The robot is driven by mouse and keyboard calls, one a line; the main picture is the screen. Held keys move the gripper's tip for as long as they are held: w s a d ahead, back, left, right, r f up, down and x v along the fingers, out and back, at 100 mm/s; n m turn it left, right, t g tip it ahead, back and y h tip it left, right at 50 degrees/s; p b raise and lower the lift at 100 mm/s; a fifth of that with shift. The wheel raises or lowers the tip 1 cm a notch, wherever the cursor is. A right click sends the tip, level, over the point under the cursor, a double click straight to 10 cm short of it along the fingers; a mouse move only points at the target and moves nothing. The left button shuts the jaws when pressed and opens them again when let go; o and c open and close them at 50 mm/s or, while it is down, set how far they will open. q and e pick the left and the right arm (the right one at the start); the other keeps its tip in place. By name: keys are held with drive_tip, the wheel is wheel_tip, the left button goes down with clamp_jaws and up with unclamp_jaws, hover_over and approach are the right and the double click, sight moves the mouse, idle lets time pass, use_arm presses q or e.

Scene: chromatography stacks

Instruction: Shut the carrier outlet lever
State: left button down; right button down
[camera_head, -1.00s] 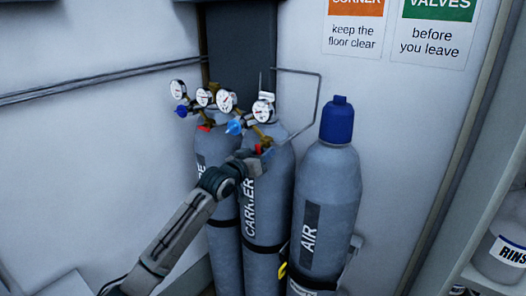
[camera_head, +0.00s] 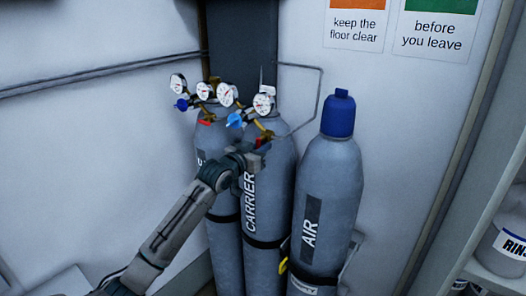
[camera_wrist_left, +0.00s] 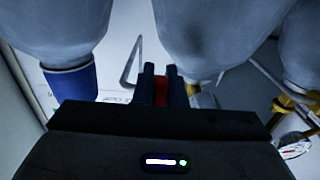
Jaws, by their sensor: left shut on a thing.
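The grey CARRIER cylinder (camera_head: 267,205) stands in the middle of a row of cylinders. Its round gauge (camera_head: 263,103) and blue knob (camera_head: 236,120) sit at the top. My left gripper (camera_head: 262,146) reaches in from the lower left to the front of its neck, below the gauge. In the left wrist view its two dark fingers (camera_wrist_left: 160,84) are shut on a red lever (camera_wrist_left: 161,92), and only a strip of red shows between them. In the head view a little red shows by the fingertips. The lever's angle cannot be told. My right gripper is not in view.
The AIR cylinder (camera_head: 328,190) with a blue cap (camera_head: 338,115) stands close on the right. Another cylinder (camera_head: 222,238) with gauges (camera_head: 204,92) stands close on the left. A bent thin pipe (camera_head: 319,95) runs behind. A shelf with a white container (camera_head: 504,246) is at the right edge.

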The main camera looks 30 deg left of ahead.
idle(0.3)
use_arm(q)
drive_tip(key=c, duration=1.5)
unclamp_jaws()
drive_tip(key=shift+s+a+f+b, duration=0.15)
drive_tip(key=shift+s+b, duration=0.2)
drive_tip(key=shift+s, duration=0.25)
drive_tip(key=s+b, duration=0.1)
drive_tip(key=s, duration=0.2)
drive_tip(key=s+b, duration=0.2)
drive_tip(key=s, duration=0.1)
drive_tip(key=s+b, duration=0.1)
drive_tip(key=s, duration=0.2)
drive_tip(key=shift+s+a+b, duration=0.3)
drive_tip(key=shift+r, duration=0.2)
